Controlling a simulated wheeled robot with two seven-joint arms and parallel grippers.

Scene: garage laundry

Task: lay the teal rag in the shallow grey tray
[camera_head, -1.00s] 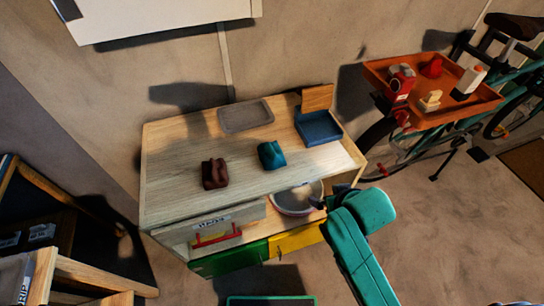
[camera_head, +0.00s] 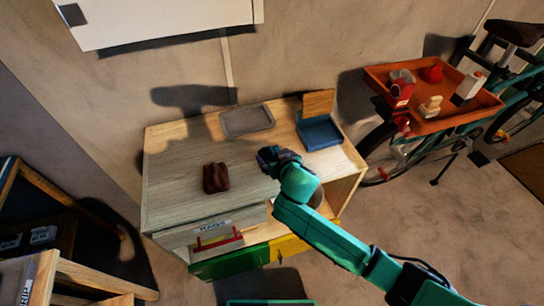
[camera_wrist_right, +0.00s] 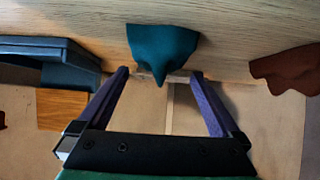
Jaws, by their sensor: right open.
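The teal rag (camera_wrist_right: 160,48) is a crumpled lump on the wooden top in the right wrist view; in the head view my right gripper hides it. The shallow grey tray (camera_head: 247,120) lies empty at the back of the wooden top. My right gripper (camera_head: 268,158) is over the front middle of the top, in front of the tray. In the wrist view the open fingers (camera_wrist_right: 160,75) stand either side of the rag's lower tip, with gaps on both sides. My left gripper is not in view.
A dark red-brown rag (camera_head: 215,178) lies left of my right gripper. A blue open box (camera_head: 320,133) with a wooden back stands right of the tray. A round basin, partly hidden, sits below the top. An orange tray (camera_head: 430,122) with several items is at the right.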

